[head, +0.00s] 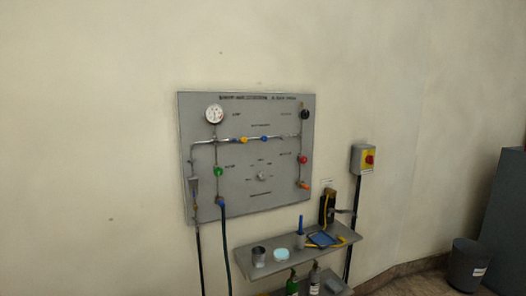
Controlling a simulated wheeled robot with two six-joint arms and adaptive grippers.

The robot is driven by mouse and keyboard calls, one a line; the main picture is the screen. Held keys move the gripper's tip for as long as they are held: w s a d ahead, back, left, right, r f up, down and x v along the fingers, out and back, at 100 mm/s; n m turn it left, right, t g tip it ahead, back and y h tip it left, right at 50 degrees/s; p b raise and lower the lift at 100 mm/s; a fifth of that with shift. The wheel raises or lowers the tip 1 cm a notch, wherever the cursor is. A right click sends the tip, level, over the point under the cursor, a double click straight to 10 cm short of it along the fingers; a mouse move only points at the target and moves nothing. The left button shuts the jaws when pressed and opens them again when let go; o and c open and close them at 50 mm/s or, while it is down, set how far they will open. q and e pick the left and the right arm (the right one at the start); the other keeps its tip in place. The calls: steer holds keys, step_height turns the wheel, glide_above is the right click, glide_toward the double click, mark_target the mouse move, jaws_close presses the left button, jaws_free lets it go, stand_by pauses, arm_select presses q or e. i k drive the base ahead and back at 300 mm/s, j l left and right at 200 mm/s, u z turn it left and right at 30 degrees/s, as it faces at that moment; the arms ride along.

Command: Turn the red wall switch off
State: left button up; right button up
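The red wall switch (369,159) is a red knob on a yellow plate, set on a grey box on the wall to the right of the grey panel. The position its knob is turned to is too small to tell. A dark cable runs down from the box. Neither of my grippers is in the head view.
A grey panel (240,187) with a gauge, pipes and coloured knobs hangs on the wall. Below it a shelf (290,258) holds a metal cup, a blue tray and other items. A dark bin (467,266) stands at the right beside a grey cabinet (505,205).

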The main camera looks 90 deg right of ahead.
mark_target(369, 159)
steer(key=k+l+z, duration=0.15)
steer(key=l+z, duration=0.3)
steer(key=l, duration=0.2)
steer(key=l+z, duration=0.5)
steer(key=l, duration=0.15)
steer(key=l+z, duration=0.45)
steer(key=l, duration=0.2)
steer(key=i+l+z, duration=0.25)
steer(key=l+z, duration=0.2)
steer(key=l, duration=0.15)
